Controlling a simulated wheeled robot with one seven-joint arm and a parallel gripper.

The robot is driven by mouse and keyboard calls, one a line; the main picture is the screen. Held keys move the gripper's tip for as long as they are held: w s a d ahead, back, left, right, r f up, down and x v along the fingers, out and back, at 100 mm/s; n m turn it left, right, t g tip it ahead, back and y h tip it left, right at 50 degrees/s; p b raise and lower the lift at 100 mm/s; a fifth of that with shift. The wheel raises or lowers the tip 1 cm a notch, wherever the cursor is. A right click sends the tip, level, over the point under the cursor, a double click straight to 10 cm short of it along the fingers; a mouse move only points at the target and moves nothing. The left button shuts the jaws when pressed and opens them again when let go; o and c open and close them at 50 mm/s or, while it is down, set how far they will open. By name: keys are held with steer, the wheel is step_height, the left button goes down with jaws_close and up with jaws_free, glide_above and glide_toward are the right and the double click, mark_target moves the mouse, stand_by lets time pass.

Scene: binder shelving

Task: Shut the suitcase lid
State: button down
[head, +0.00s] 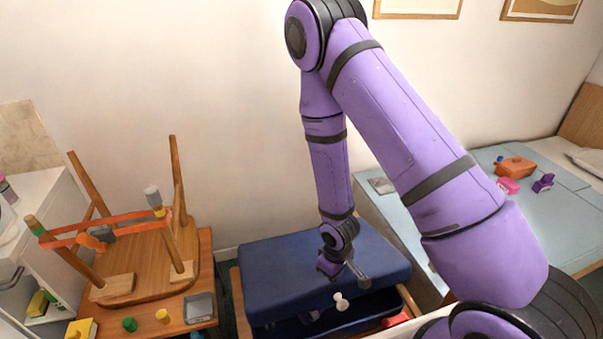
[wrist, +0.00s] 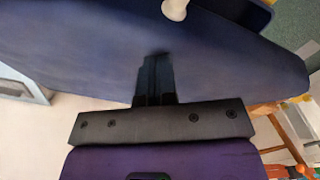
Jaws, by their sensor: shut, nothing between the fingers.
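The blue suitcase (head: 285,328) stands low in the middle of the head view. Its lid (head: 285,275) is tilted over the base, partly open, with a dark gap along the front right. A white knob (head: 341,301) shows at the lid's front edge, and it also shows at the top of the wrist view (wrist: 175,9). My gripper (head: 362,281) is shut and empty, over the lid near the front edge and knob. In the wrist view, the closed fingers (wrist: 155,62) lie against the blue lid surface (wrist: 75,45) in the picture; I cannot tell whether they touch it.
An upturned wooden stool (head: 145,262) with an orange band stands left on a wooden table with small coloured objects. A light blue bed-like surface (head: 540,215) with several small things lies right. A white cabinet (head: 45,225) is at far left. The wall is behind.

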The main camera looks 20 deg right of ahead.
mark_target(337, 290)
steer(key=shift+s+f, duration=0.5)
steer(key=shift+f, duration=0.35)
steer(key=shift+s+f, duration=0.5)
steer(key=shift+f, duration=0.4)
steer(key=shift+s+f, duration=0.5)
steer(key=shift+f, duration=0.35)
steer(key=shift+s+f, duration=0.3)
steer(key=shift+f, duration=0.55)
steer(key=shift+s+f, duration=0.3)
steer(key=shift+f, duration=0.5)
steer(key=shift+s+f, duration=0.3)
steer(key=shift+f, duration=0.55)
steer(key=shift+r, duration=4.55)
